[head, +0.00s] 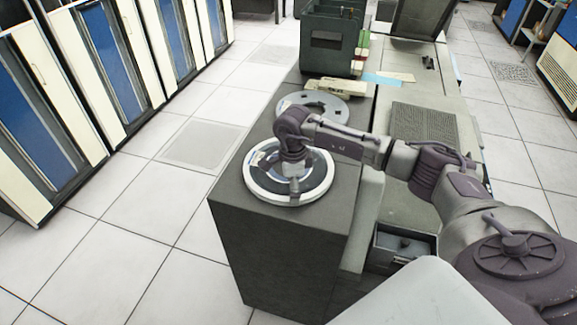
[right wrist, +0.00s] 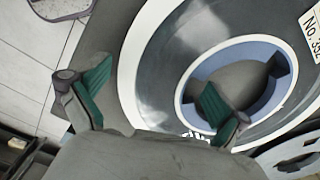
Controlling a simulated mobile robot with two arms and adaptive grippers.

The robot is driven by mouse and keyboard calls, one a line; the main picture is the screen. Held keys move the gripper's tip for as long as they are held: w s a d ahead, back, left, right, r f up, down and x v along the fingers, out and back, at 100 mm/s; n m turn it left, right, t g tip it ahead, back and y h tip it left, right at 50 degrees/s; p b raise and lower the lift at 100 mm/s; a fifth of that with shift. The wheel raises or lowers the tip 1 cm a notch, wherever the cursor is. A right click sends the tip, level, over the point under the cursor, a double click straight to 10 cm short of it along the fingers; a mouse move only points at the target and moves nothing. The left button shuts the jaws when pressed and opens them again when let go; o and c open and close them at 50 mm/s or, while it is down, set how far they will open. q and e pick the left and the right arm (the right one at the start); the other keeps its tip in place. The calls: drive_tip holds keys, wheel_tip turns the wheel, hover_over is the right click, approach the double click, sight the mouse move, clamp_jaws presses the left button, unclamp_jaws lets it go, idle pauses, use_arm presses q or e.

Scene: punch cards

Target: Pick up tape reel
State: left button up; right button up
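The tape reel (head: 257,185), with a white rim and a dark face, lies flat on the front end of a dark grey cabinet top. In the right wrist view the reel (right wrist: 185,40) shows a blue-grey hub ring and a "No." label. My right gripper (head: 293,184) is directly above the reel. In the right wrist view its green-padded fingers (right wrist: 157,78) are spread apart, one outside the rim and one over the hub opening. Contact with the reel cannot be told. My left gripper is out of view.
A grey disc (head: 335,104) with holes lies just behind the reel. Beige folded material (head: 335,87) and a dark green bin (head: 331,40) stand farther back. The cabinet's front and left edges (head: 280,225) are close to the reel. The left floor is clear.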

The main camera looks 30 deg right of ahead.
drive_tip(key=shift+s, duration=0.1)
drive_tip(key=c, duration=1.7)
drive_tip(key=shift+r, duration=0.1)
drive_tip(key=shift+w+r+b, duration=0.25)
drive_tip(key=shift+r+b, duration=0.25)
drive_tip(key=shift+r, duration=0.1)
wheel_tip(320, 180, up, 2)
drive_tip(key=shift+r+b, duration=0.25)
drive_tip(key=shift+b, duration=0.4)
drive_tip(key=s+d+r, duration=0.2)
drive_tip(key=s+r, duration=0.1)
drive_tip(key=r, duration=0.1)
drive_tip(key=s+d+r, duration=0.3)
drive_tip(key=r, duration=0.1)
drive_tip(key=s+d+r, duration=0.2)
drive_tip(key=s+r, duration=0.1)
drive_tip(key=r, duration=0.1)
drive_tip(key=shift+s+d+r, duration=0.15)
drive_tip(key=shift+d, duration=0.05)
